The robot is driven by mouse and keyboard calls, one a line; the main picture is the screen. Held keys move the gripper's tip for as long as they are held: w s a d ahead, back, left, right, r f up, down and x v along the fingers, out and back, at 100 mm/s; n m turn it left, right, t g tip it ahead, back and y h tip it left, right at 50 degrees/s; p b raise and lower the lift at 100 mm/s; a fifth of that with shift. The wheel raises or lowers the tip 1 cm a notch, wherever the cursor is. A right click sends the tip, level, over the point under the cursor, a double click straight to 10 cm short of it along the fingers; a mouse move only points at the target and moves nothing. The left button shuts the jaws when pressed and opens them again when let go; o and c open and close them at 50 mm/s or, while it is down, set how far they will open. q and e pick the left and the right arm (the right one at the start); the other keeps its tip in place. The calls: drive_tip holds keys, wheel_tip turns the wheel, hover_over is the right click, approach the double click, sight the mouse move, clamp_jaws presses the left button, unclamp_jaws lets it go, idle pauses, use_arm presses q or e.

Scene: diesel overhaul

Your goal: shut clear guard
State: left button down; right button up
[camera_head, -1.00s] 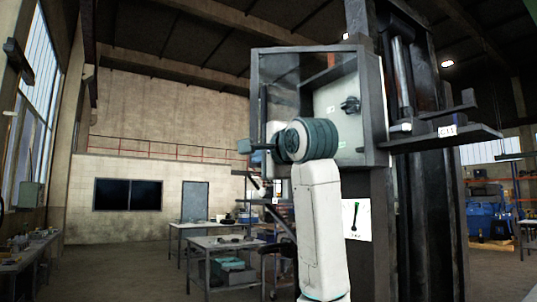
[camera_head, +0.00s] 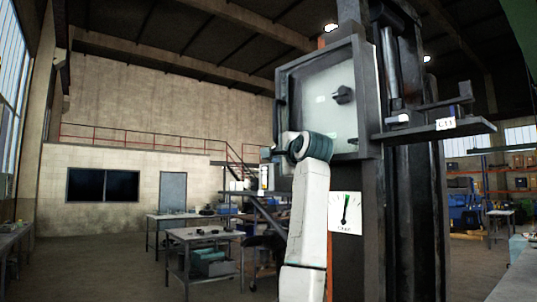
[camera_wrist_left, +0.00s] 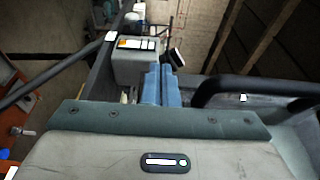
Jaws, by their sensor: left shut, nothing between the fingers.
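The clear guard (camera_head: 320,105) is a dark-framed transparent panel on the front of a box on the tall dark machine. A black knob (camera_head: 343,95) shows behind the panel. The guard frame looks nearly flush with the box; I cannot tell whether a small gap is left. My left gripper (camera_head: 268,153) is at the guard's lower left edge, partly hidden by my wrist. In the left wrist view its blue fingers (camera_wrist_left: 158,84) are together and empty. A black bar handle (camera_wrist_left: 255,88) is to their right, with no grip on it. My right gripper is out of view.
A shelf (camera_head: 435,128) with a label juts from the machine at the right. A gauge plate (camera_head: 345,213) is below the box.

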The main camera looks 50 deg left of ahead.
use_arm(q)
drive_tip(key=shift+w+a+m+t+h, duration=0.1)
drive_tip(key=shift+w+m+t+h, duration=0.3)
drive_tip(key=shift+w+m+t, duration=0.55)
drive_tip(key=shift+w+n, duration=0.3)
drive_tip(key=shift+n, duration=0.05)
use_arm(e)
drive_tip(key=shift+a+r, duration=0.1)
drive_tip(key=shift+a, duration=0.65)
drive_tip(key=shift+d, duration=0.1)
